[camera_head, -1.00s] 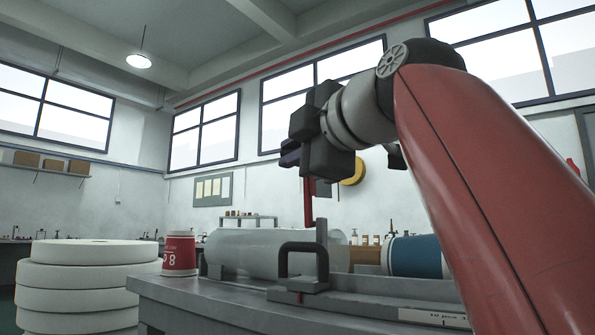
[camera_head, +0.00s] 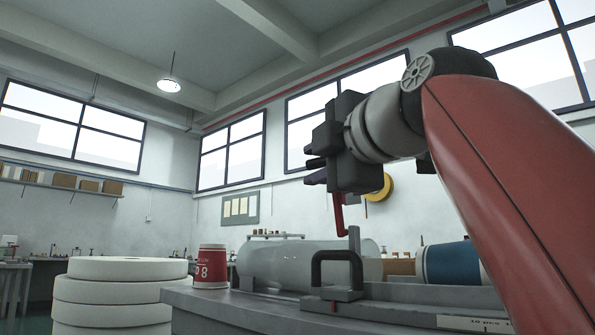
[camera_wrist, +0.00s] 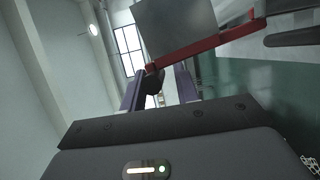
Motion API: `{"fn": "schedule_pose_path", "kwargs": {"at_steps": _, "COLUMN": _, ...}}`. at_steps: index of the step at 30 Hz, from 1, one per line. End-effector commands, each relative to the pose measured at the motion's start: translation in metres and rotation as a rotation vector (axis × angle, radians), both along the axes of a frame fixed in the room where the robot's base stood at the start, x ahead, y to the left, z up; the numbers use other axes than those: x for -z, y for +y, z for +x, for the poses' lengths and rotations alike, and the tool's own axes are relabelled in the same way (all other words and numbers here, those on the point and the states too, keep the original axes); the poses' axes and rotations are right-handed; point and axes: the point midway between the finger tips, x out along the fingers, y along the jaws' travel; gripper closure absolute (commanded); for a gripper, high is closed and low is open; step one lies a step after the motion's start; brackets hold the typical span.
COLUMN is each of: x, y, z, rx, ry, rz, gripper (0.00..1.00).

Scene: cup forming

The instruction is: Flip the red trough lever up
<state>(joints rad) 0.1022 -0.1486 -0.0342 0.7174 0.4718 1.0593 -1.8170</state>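The red trough lever (camera_head: 338,215) shows in the head view as a narrow red bar, below and partly behind my gripper; its upper part is hidden. In the wrist view a red bar (camera_wrist: 212,45) runs along a grey panel, with a dark knob (camera_wrist: 153,82) at its lower left end. My gripper (camera_head: 316,170) points left in the head view. In the wrist view its two purple fingers (camera_wrist: 158,88) are apart, with the knob appearing in the gap between them. I cannot tell whether either finger touches it.
A pale cylinder (camera_head: 290,264) and a black handle (camera_head: 336,254) are on the grey bench (camera_head: 215,300) below my gripper. A red and white cup (camera_head: 210,267) stands at its left end. Stacked white rolls (camera_head: 110,290) stand at left. A blue cylinder (camera_head: 450,264) lies at right.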

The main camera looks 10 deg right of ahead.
Motion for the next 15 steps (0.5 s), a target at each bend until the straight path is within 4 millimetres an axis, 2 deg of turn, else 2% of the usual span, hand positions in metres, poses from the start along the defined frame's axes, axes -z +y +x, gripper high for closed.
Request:
{"fn": "schedule_pose_path", "kwargs": {"at_steps": 10, "x": 0.0, "y": -0.001, "z": -0.002, "rx": 0.001, "ry": -0.002, "rz": 0.001, "gripper": 0.64}}
{"fn": "schedule_pose_path", "kwargs": {"at_steps": 15, "x": 0.0, "y": -0.006, "z": -0.023, "rx": 0.0, "ry": -0.003, "rz": 0.0, "gripper": 0.64}}
